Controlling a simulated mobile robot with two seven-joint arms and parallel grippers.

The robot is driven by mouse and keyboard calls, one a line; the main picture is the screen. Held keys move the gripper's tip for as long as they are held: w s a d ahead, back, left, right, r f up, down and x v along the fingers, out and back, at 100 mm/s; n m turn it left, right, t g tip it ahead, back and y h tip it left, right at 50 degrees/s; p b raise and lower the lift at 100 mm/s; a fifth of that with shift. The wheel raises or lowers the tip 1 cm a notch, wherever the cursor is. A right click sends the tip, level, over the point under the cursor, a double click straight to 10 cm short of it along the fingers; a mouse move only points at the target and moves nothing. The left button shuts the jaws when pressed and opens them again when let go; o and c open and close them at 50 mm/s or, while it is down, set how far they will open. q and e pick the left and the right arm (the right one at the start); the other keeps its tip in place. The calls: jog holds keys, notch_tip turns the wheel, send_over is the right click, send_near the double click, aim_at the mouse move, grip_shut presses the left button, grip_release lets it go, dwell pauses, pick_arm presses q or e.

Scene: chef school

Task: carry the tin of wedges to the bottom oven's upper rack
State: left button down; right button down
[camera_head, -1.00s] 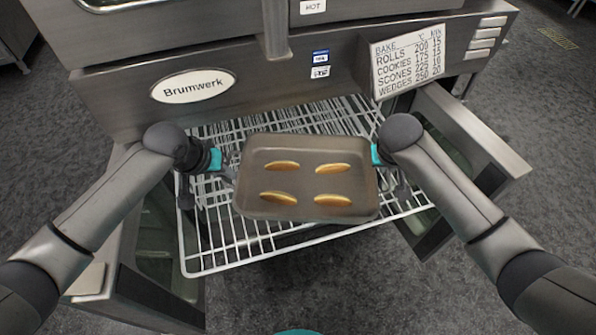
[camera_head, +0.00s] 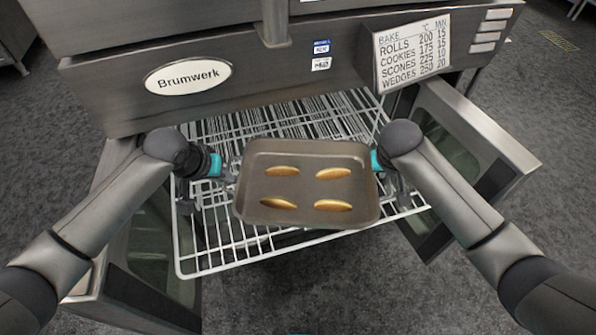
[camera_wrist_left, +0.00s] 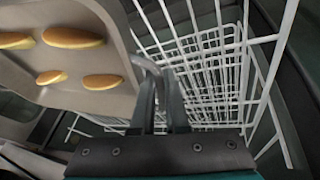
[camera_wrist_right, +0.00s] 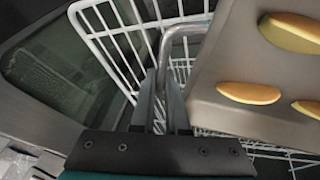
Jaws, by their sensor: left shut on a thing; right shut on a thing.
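The tin of wedges (camera_head: 306,186) is a grey-brown rectangular pan with several yellow wedges lying apart in it. My left gripper (camera_head: 229,171) is shut on the tin's left handle, and my right gripper (camera_head: 382,166) is shut on its right handle. The wire handle shows between the fingers in the left wrist view (camera_wrist_left: 150,72) and in the right wrist view (camera_wrist_right: 166,68). The tin looks level, over the pulled-out white wire rack (camera_head: 215,262) of the bottom oven. Whether the tin touches the rack is unclear. More rack bars show further inside, partly hidden by the tin.
The oven's two doors stand open, the left door (camera_head: 150,265) and the right door (camera_head: 470,140). The oven front with the Brumwerk plate (camera_head: 188,77) overhangs the opening. A baking chart (camera_head: 412,52) hangs at the upper right. Open floor lies on both sides.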

pick_arm(q)
jog(key=shift+a+f+b, duration=0.1)
jog(key=shift+f+b, duration=0.55)
jog(key=shift+f, duration=0.1)
pick_arm(e)
jog(key=shift+d+f, duration=0.1)
jog(key=shift+f, duration=0.6)
pick_arm(q)
jog(key=c, duration=0.9)
grip_release()
pick_arm(e)
jog(key=c, duration=0.9)
grip_release()
pick_arm(q)
jog(key=shift+r, duration=0.15)
jog(key=v, duration=1.1)
jog(key=shift+s+r, duration=0.25)
jog(key=shift+r, duration=0.1)
pick_arm(e)
jog(key=v, duration=1.2)
